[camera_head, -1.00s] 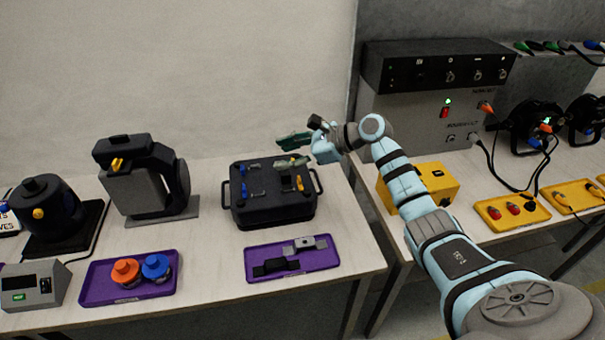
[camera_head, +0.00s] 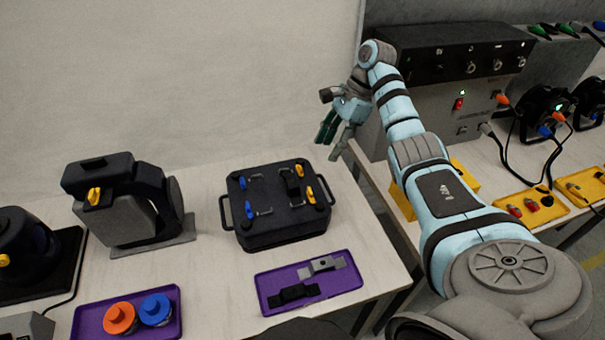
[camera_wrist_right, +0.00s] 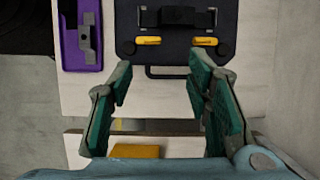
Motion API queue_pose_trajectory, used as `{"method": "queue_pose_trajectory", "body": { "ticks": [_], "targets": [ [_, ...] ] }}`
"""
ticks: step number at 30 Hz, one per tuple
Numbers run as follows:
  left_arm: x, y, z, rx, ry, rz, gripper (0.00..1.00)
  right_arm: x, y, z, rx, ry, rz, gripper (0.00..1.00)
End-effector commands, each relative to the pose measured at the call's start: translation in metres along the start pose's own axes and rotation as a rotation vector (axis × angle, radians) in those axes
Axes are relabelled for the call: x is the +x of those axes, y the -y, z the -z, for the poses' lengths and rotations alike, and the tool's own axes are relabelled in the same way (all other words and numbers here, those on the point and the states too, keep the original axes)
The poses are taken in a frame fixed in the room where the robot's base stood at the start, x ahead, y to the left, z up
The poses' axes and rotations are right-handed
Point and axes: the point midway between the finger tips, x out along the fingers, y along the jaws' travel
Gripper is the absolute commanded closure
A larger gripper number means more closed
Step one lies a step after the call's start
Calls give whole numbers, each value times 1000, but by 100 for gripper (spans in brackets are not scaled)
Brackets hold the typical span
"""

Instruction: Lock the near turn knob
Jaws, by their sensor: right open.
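A black case (camera_head: 275,225) with side handles stands on the left table. Its lid carries two yellow turn knobs, a farther one (camera_head: 299,171) and a nearer one (camera_head: 311,195), and two blue ones, a farther one (camera_head: 243,181) and a nearer one (camera_head: 249,208). In the right wrist view the yellow knobs, one at left (camera_wrist_right: 147,40) and one at right (camera_wrist_right: 205,41), lie beyond the fingertips, both roughly sideways in that picture. My right gripper (camera_head: 333,141) is open and empty, beyond and to the right of the case; its green-padded fingers (camera_wrist_right: 160,80) touch nothing. My left gripper is out of view.
A purple tray (camera_head: 270,303) with two clamp pieces lies in front of the case. Another purple tray (camera_head: 170,330) holds an orange and a blue cap. A dark lamp fixture (camera_head: 130,205) stands left. A gap separates the tables; equipment and cables fill the right one.

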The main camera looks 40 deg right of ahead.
Motion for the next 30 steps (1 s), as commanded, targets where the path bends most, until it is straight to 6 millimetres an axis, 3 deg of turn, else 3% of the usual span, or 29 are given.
{"method": "queue_pose_trajectory", "body": {
  "ticks": [6,15,25,26,30],
  "targets": [
    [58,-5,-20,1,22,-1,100,66,-1,9,3,0,1,55],
    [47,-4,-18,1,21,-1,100,127,-1,2,3,0,-2,55],
    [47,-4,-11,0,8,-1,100,139,0,1,1,0,0,55],
    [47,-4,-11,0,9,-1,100,138,0,1,1,0,0,57],
    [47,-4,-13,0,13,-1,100,138,0,1,1,0,1,79]
  ]
}}
